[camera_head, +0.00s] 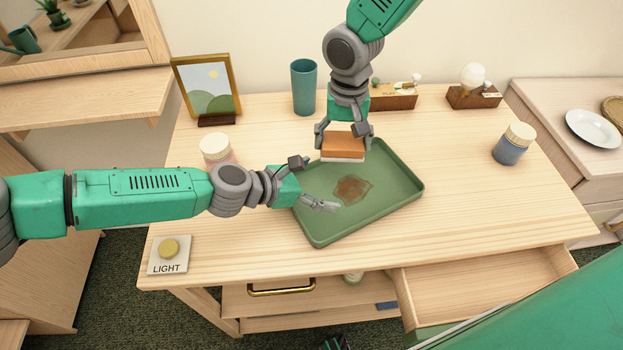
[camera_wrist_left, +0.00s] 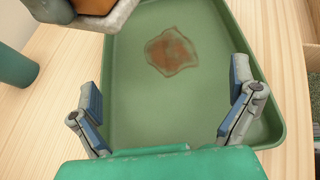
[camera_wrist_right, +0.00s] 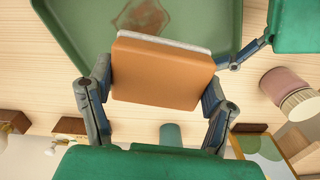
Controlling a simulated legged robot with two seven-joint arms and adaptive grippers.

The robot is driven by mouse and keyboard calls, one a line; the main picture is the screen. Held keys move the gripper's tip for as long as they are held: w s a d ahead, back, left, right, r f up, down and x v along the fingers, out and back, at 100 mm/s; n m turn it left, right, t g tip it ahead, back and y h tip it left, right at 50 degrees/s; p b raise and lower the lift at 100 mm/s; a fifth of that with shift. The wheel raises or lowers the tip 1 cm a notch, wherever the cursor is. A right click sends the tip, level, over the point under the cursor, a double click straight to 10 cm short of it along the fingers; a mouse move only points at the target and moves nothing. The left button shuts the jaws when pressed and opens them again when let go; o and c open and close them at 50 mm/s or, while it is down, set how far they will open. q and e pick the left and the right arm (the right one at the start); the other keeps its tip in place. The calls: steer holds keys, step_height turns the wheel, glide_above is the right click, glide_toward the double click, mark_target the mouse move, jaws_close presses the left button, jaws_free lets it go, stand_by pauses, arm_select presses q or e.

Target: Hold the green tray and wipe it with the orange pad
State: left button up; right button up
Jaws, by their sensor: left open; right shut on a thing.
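The green tray (camera_head: 390,195) lies on the wooden table with a brown stain (camera_head: 352,190) on its floor. The stain also shows in the left wrist view (camera_wrist_left: 172,52). My right gripper (camera_head: 343,138) is shut on the orange pad (camera_head: 343,146), which has a pale underside, and holds it at the tray's far side. Whether the pad touches the tray I cannot tell. The right wrist view shows the pad (camera_wrist_right: 162,74) between the fingers. My left gripper (camera_head: 312,184) is open at the tray's left side, its fingers apart around the near part of the tray (camera_wrist_left: 125,100).
A lidded jar (camera_head: 216,150) stands close behind my left arm. A teal cup (camera_head: 304,87) and a picture frame (camera_head: 208,88) stand at the back. Another jar (camera_head: 514,144) is at the right, a LIGHT switch (camera_head: 169,254) at front left. An open drawer (camera_head: 485,285) juts out in front.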

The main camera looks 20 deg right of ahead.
arm_select(q)
steer(key=shift+w+a+r+m+g, duration=0.1)
steer(key=shift+a+r+m+g, duration=0.45)
steer(key=shift+a+g, duration=0.2)
glide_toward(365, 184)
steer(key=shift+x, duration=2.15)
jaws_close()
steer(key=c, duration=0.7)
jaws_free()
